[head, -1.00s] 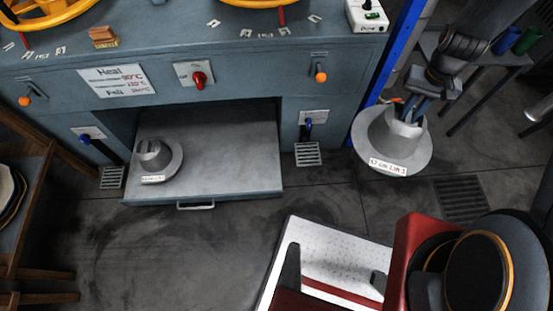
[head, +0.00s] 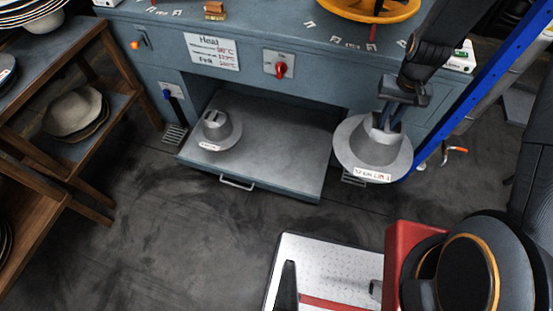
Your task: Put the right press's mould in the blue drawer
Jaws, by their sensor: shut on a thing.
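My gripper (head: 387,120) is shut on a grey hat-shaped mould (head: 372,158) with a white label on its brim. It holds the mould in the air, to the right of the pulled-out drawer (head: 280,167) under the blue-grey press bench. The mould's left brim reaches close to the drawer's right edge in the picture. A second, smaller-looking grey mould (head: 217,129) with a label stands on the left part of the drawer. The right part of the drawer is bare.
The bench (head: 300,40) carries a red knob (head: 281,68) above the drawer. A blue post (head: 480,95) stands right of the held mould. A wooden shelf (head: 75,125) with hats stands left.

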